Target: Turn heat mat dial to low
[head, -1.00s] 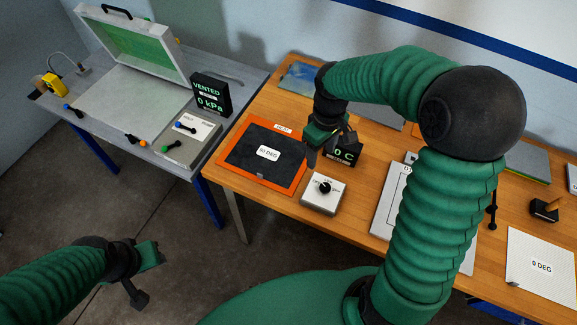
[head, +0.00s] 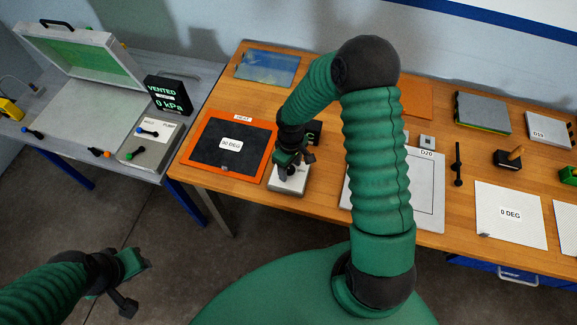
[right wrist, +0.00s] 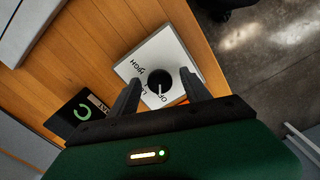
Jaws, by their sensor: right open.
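The heat mat dial is a round black knob (right wrist: 161,73) with a white pointer line, on a white control box (right wrist: 135,66). Contact is unclear. The heat mat (head: 265,163) is orange-rimmed and black. My left gripper (head: 132,283) is open and empty.
A black display (head: 314,129) stands close behind the box, partly hidden by my right arm. A D20 panel (head: 425,205) lies to the right. The vacuum chamber lid (head: 80,55) stands open on the left table. The wooden table's front edge is near the box.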

